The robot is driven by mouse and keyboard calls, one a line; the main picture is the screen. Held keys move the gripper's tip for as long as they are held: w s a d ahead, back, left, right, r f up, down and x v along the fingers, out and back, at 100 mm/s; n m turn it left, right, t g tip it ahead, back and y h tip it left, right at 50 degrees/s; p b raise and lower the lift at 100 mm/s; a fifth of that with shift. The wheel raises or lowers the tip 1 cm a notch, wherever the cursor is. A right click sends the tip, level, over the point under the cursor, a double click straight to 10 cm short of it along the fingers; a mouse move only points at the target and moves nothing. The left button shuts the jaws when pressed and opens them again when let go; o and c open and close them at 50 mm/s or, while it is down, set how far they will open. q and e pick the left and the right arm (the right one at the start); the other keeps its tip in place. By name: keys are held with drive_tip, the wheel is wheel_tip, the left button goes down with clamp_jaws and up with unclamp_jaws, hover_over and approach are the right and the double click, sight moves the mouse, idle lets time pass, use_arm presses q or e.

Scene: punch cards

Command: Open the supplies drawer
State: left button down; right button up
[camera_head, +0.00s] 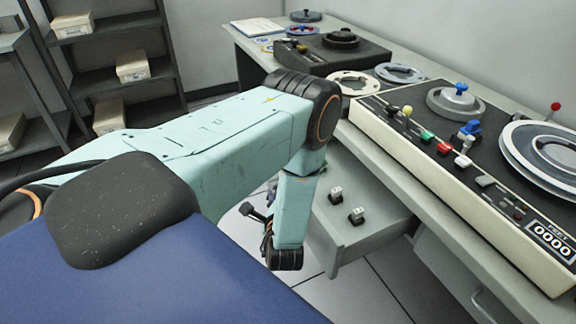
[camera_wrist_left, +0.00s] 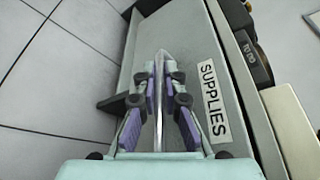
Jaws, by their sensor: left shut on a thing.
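The supplies drawer (camera_head: 368,250) is a grey drawer under the desk. In the head view it stands pulled out, with its inside showing and two small pale-topped items (camera_head: 357,215) in it. In the left wrist view its front (camera_wrist_left: 205,60) carries a white SUPPLIES label (camera_wrist_left: 213,100). My left gripper (camera_wrist_left: 160,78) is shut on the thin metal drawer handle (camera_wrist_left: 159,115), with a purple-padded finger on each side. In the head view my left gripper (camera_head: 257,212) is mostly hidden behind my wrist. My right gripper is not in view.
The desk above holds a tape machine (camera_head: 400,145) with knobs, reels and a 0000 counter. A second dark machine (camera_head: 330,50) is further back. Shelves with boxes (camera_head: 132,67) stand at the back left. Tiled floor (camera_head: 365,300) is clear beside the drawer.

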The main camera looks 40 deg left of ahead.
use_arm(q)
drive_tip(key=shift+s+a+f+p, duration=0.1)
drive_tip(key=shift+s+a+p, duration=0.15)
drive_tip(key=shift+s, duration=0.5)
drive_tip(key=shift+s+a+f+p, duration=0.15)
drive_tip(key=shift+s+a, duration=0.1)
drive_tip(key=shift+s, duration=0.5)
drive_tip(key=shift+r, duration=0.1)
drive_tip(key=c, duration=1.8)
unclamp_jaws()
drive_tip(key=shift+o, duration=0.4)
drive_tip(key=shift+r, duration=0.1)
drive_tip(key=v, duration=0.7)
drive_tip(key=shift+s+d, duration=0.15)
drive_tip(key=shift+d, duration=0.1)
